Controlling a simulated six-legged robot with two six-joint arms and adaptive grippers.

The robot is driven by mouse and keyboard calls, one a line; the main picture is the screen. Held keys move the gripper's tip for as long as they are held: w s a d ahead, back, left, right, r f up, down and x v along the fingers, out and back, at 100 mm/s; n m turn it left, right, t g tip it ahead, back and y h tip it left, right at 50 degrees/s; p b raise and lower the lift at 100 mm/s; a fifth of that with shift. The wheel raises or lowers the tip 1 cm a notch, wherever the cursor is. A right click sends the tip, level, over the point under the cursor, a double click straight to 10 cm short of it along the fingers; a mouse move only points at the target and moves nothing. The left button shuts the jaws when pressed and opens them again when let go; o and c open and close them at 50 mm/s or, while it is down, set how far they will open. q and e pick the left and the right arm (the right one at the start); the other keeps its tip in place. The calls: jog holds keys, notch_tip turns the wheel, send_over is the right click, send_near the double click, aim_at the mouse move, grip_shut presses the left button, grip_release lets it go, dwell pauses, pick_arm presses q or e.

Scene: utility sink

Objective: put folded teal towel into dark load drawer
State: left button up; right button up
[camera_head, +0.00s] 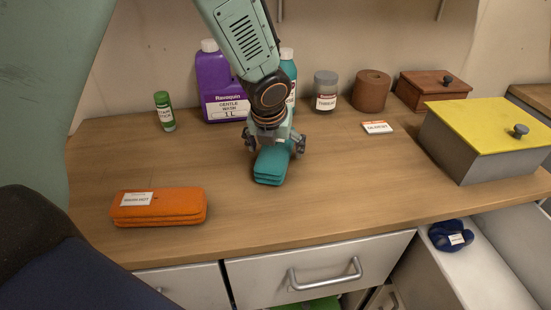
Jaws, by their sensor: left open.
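The folded teal towel (270,168) lies on the wooden counter near its middle, a stack of folded layers. My left gripper (275,146) is directly over its far end, fingers pointing down on either side of it. The gripper is open; whether the fingers touch the towel I cannot tell. The wrist hides the towel's far end. At the lower right, a pale drawer (505,242) stands pulled out, with a dark blue folded item (450,235) with a white label inside. No label on the drawer itself is readable. My right gripper is out of view.
A folded orange towel (158,207) lies on the counter's left. A purple bottle (217,85), green stick (164,112), thread jar (325,92), brown roll (371,91) and wooden box (432,88) line the back. A yellow-lidded box (487,125) stands right. The front drawer (318,268) is shut.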

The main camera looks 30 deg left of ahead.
pick_arm(q)
jog(key=shift+w+f, duration=0.2)
jog(key=shift+f, duration=0.1)
jog(key=shift+d+r, duration=0.1)
jog(key=shift+d, duration=0.05)
jog(key=shift+s+r, duration=0.15)
jog(key=shift+s, duration=0.05)
jog(key=shift+c, duration=1.3)
jog(key=shift+w, duration=0.15)
jog(key=c, duration=1.1)
jog(key=shift+c, duration=0.5)
